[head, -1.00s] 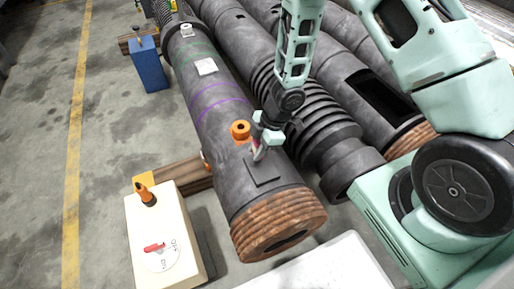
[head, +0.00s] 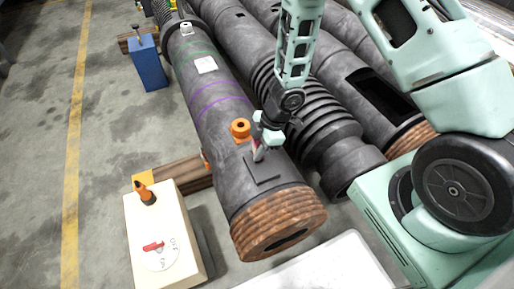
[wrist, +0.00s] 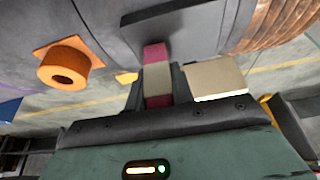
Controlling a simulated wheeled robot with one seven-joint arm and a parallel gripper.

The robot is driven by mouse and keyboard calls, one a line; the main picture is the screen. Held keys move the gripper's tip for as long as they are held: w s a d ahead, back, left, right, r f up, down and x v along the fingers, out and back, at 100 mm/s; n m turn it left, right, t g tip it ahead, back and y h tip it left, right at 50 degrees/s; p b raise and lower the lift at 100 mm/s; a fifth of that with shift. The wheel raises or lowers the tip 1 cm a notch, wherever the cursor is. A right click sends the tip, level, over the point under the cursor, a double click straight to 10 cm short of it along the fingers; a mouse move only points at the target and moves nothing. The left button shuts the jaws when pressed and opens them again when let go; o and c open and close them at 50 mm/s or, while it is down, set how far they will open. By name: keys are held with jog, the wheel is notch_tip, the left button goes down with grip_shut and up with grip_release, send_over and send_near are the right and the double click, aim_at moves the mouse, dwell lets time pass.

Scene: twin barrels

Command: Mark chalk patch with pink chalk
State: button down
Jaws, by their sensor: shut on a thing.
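The chalk patch (head: 268,174) is a dark square plate on top of the nearest dark barrel, close to its ribbed copper-coloured end. It also shows at the top of the wrist view (wrist: 205,28). My gripper (head: 259,147) is shut on the pink chalk (wrist: 155,54), a pink stick with a pale band round its middle. In the wrist view the chalk's far end is at the patch's near edge; I cannot tell whether it touches. In the head view the gripper hides most of the chalk. No pink mark shows on the visible part of the patch.
An orange ring (head: 240,129) stands on the barrel just left of my gripper. A cream box (head: 185,265) with a red switch and a blue box (head: 148,70) stand on the left. More barrels (head: 345,150) lie close on the right. The floor at far left is clear.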

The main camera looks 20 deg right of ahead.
jog(key=shift+f, duration=0.2)
jog(key=shift+s+b, duration=0.5)
jog(key=shift+s, duration=0.15)
jog(key=shift+s+b, duration=0.3)
jog(key=shift+b, duration=0.1)
jog(key=shift+s, duration=0.1)
jog(key=shift+s, duration=0.2)
jog(key=shift+s+b, duration=0.3)
jog(key=shift+b, duration=0.05)
